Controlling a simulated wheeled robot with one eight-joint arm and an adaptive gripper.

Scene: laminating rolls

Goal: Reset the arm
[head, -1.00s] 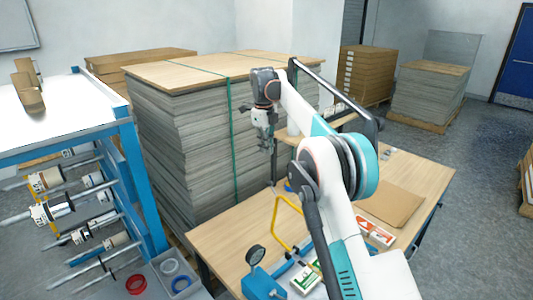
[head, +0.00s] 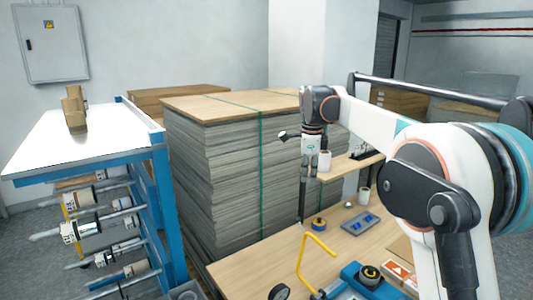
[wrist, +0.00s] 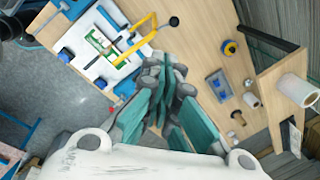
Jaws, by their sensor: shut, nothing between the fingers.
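My arm reaches in from the right of the head view, over the wooden workbench (head: 262,258). My gripper (head: 317,172) hangs fingers-down above the bench, in front of the strapped sheet stack (head: 215,150). In the wrist view my gripper (wrist: 168,72) has its fingertips together with nothing between them. It is clear of the bench surface.
A small shelf (head: 342,168) stands behind. The blue rack (head: 160,205) with rolls on rods is at left.

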